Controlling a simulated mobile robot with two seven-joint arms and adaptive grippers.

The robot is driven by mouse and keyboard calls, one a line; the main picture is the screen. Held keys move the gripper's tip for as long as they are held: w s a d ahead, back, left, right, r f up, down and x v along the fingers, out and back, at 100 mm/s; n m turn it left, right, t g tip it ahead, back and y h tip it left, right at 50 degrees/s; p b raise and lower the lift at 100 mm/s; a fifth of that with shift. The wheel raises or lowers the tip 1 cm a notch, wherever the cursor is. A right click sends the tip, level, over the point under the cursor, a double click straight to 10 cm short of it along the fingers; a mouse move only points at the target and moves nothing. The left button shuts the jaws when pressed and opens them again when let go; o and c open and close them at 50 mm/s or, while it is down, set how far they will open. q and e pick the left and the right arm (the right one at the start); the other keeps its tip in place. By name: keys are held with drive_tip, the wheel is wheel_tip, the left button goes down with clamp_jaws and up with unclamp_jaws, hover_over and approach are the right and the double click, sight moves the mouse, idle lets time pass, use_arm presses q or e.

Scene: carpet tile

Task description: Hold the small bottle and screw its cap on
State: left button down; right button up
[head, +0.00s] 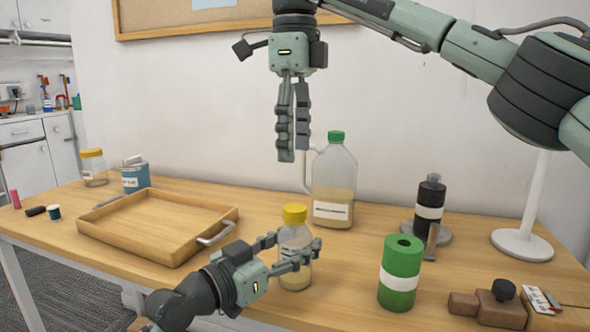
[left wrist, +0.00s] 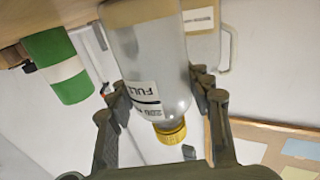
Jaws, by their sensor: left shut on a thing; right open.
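The small bottle (head: 295,272) is clear with pale contents, and stands upright near the front middle of the table. It also shows upside down in the left wrist view (left wrist: 150,60), with a white label. Its yellow cap (head: 294,214) sits on the mouth, and shows again in the left wrist view (left wrist: 170,134); I cannot tell how tight it is. My left gripper (head: 300,254) is shut around the bottle's body below the cap. My right gripper (head: 292,158) is open and empty, pointing down, well above the cap and apart from it.
A wooden tray (head: 150,250) lies to the left. A large jug with a green cap (head: 334,185) stands behind the bottle. A green cylinder (head: 400,272), a black bottle (head: 430,205) and a wooden block (head: 490,310) are to the right. A yellow-lidded jar (head: 94,167) is far left.

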idle(0.3)
use_arm(q)
drive_tip(key=c, duration=0.6)
unclamp_jaws()
drive_tip(key=shift+a, duration=0.1)
drive_tip(key=v, duration=1.2)
